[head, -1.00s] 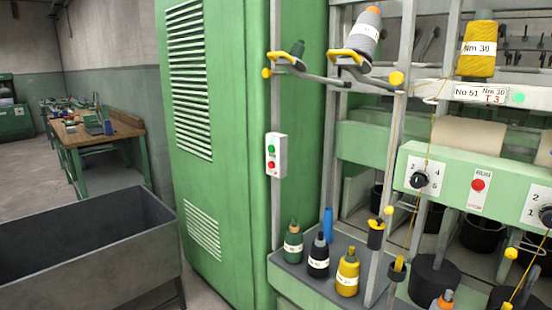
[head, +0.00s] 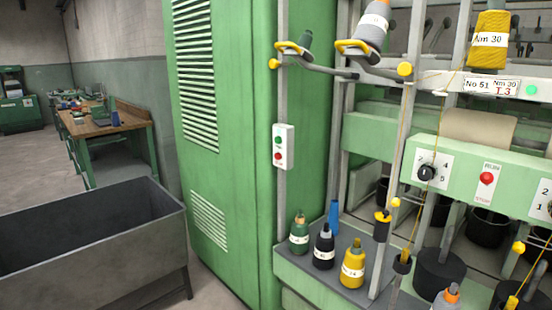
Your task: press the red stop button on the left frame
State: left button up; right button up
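A small white switch box (head: 283,147) is fixed to a grey upright post beside the tall green cabinet. It carries a green button (head: 278,140) above a red button (head: 278,156). Another red button (head: 487,178) sits on a white plate on the pale green rail at the right, with a black selector dial (head: 427,173) to its left. Neither of my grippers shows in the head view.
The tall green cabinet (head: 240,130) stands mid-view. An open grey metal bin (head: 85,245) is at the lower left. Several thread cones, such as a yellow one (head: 353,266), stand on a grey shelf below the switch box. A wooden workbench (head: 115,122) is farther back.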

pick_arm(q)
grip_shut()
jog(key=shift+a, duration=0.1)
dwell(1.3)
